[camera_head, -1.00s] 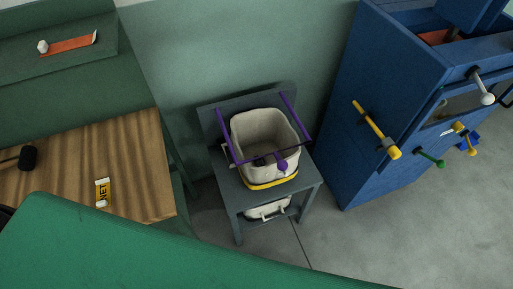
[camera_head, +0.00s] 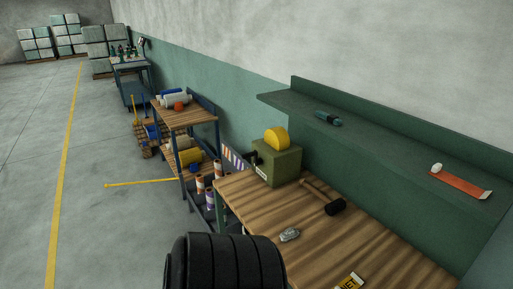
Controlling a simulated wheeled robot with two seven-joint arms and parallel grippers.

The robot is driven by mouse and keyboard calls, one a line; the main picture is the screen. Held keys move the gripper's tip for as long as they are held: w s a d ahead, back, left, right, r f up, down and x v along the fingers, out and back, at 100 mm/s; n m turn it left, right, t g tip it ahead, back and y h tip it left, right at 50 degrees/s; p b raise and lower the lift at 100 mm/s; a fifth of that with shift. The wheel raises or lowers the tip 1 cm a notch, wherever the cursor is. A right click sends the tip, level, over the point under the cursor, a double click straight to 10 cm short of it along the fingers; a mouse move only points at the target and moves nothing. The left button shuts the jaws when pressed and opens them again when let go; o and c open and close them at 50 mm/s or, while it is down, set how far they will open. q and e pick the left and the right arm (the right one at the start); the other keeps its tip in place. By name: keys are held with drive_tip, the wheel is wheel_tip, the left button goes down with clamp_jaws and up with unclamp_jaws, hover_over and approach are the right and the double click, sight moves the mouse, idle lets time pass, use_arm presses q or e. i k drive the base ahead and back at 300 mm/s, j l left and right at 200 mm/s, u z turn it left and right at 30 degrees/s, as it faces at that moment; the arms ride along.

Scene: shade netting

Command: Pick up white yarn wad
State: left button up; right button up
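A small white rounded wad (camera_head: 437,168) sits on the green wall shelf (camera_head: 400,130) at the right, at the far left end of an orange strip (camera_head: 460,184). It looks like the white yarn wad, but it is too small to make out its strands. A crumpled pale grey lump (camera_head: 290,234) lies on the wooden bench top (camera_head: 325,243) below; I cannot tell what it is made of. Neither of my grippers shows in the head view.
On the bench are a black-headed mallet (camera_head: 334,207), a yellow label (camera_head: 350,281) and an olive box (camera_head: 275,163) with a yellow piece on top. A black ribbed shape (camera_head: 225,265) fills the bottom middle. A wooden cart (camera_head: 186,116) stands beyond. The left floor is open.

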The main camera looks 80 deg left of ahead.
sight(291, 232)
drive_tip(key=u, duration=2.15)
